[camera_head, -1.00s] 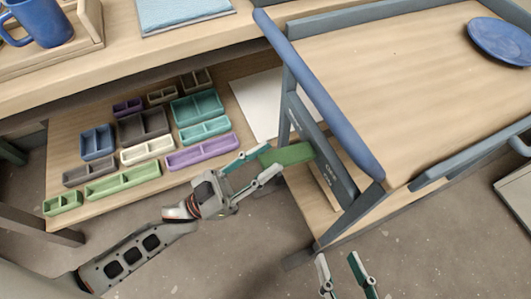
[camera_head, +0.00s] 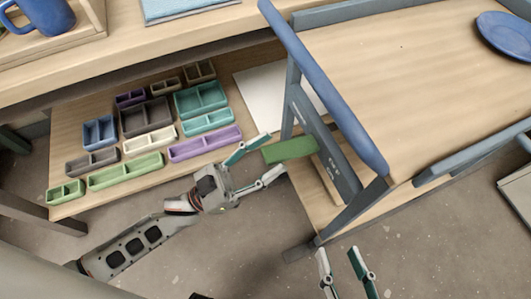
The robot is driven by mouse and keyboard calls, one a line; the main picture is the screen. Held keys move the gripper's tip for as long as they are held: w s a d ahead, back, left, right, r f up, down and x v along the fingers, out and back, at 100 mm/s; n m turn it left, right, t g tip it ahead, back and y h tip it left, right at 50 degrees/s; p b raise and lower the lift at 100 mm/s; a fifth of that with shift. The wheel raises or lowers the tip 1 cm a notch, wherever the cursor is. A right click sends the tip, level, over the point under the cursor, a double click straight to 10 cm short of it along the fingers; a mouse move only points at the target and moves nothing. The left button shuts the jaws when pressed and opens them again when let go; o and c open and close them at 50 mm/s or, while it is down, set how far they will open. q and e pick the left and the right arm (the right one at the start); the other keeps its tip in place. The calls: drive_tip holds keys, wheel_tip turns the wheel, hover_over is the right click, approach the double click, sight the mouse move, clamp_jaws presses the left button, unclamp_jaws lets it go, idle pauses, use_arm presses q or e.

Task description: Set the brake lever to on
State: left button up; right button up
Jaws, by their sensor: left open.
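The brake lever (camera_head: 290,150) looks like a green block on the grey side frame of the cart (camera_head: 430,75), below its blue handle bar. It sticks out to the left, roughly level. My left gripper (camera_head: 268,158) is open, its fingertips at the free left end of the lever, one above and one below. I cannot tell whether either touches it. My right gripper (camera_head: 339,252) is open and empty at the bottom, below the cart's near corner. No on or off marking is readable.
A low shelf (camera_head: 75,202) holds several coloured compartment trays and a white sheet (camera_head: 262,98) left of the cart. A blue plate (camera_head: 505,37) lies on the cart top. A blue mug (camera_head: 45,14) stands at the upper left. The floor below is clear.

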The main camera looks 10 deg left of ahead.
use_arm(q)
drive_tip(key=v, duration=1.2)
